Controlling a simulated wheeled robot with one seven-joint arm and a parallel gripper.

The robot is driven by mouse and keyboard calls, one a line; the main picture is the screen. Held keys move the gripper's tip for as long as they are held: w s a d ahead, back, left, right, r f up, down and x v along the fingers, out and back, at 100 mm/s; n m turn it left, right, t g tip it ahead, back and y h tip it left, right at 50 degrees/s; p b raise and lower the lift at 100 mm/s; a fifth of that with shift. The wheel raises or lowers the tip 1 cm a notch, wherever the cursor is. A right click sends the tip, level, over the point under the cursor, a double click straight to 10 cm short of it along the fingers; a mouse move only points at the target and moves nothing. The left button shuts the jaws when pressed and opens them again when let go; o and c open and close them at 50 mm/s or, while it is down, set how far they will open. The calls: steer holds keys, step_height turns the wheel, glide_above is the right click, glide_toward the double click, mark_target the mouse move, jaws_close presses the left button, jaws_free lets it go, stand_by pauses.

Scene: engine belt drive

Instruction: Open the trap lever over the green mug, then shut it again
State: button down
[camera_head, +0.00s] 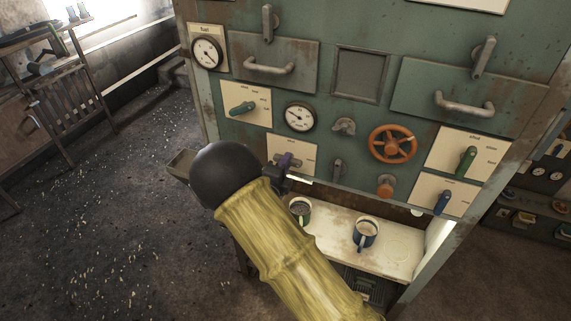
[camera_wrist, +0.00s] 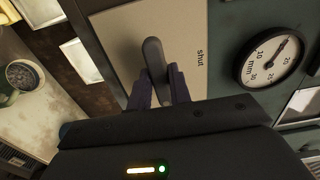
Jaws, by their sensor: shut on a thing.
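The trap lever is a rounded dark grey handle (camera_wrist: 153,58) on a cream plate (camera_wrist: 120,30) in the wrist view. The word "shut" is printed on the plate beside it. My gripper (camera_wrist: 160,88) has its two dark purplish fingers closed on either side of the lever. In the head view, my gripper (camera_head: 288,164) is at the cream plate on the lower left of the green cabinet, and most of the lever is hidden there. The green mug (camera_head: 300,213) stands on the shelf below, partly covered by my arm. I cannot tell the trap's state.
A blue mug (camera_head: 364,236) stands on the pale shelf (camera_head: 395,268) to the right. An orange wheel (camera_head: 392,144), an orange knob (camera_head: 386,186), a grey lever (camera_head: 338,170) and a gauge (camera_head: 299,117) sit close by. The floor at left is open.

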steer(key=shift+f+n+b, duration=0.1)
steer(key=shift+n+b, duration=0.4)
steer(key=n+b, duration=0.1)
steer(key=n, duration=1.6)
steer(key=shift+b, duration=0.35)
steer(key=c, duration=1.3)
jaws_free()
